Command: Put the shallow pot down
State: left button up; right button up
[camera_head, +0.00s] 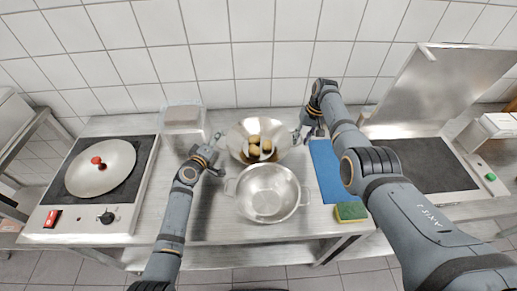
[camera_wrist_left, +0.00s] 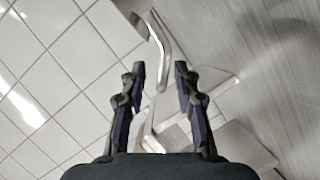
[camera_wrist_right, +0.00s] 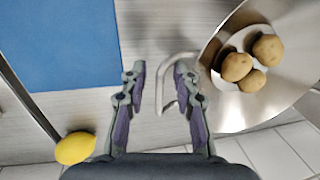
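The shallow pot (camera_head: 236,137) is a wide steel pan near the back of the worktop, with several potatoes (camera_head: 254,147) inside. It looks level and appears to rest on the worktop. My left gripper (camera_head: 217,140) is at its left side. In the left wrist view a bent metal handle (camera_wrist_left: 160,45) lies just beyond the parted, empty fingers (camera_wrist_left: 160,72). My right gripper (camera_head: 304,132) is at its right side. In the right wrist view the pot's loop handle (camera_wrist_right: 163,80) lies between and behind the parted fingers (camera_wrist_right: 160,72), without visible clamping.
A deeper two-handled steel pot (camera_head: 268,193) stands empty in front. A lemon (camera_wrist_right: 75,148) lies near the right gripper.

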pick_arm(q)
jog(key=v, duration=1.2)
jog(key=shift+f, duration=0.1)
pick_arm(e)
notch_tip(320, 180, up, 12)
jog(key=d, duration=0.2)
jog(key=shift+w+f, duration=0.1)
jog(key=shift+f, duration=0.05)
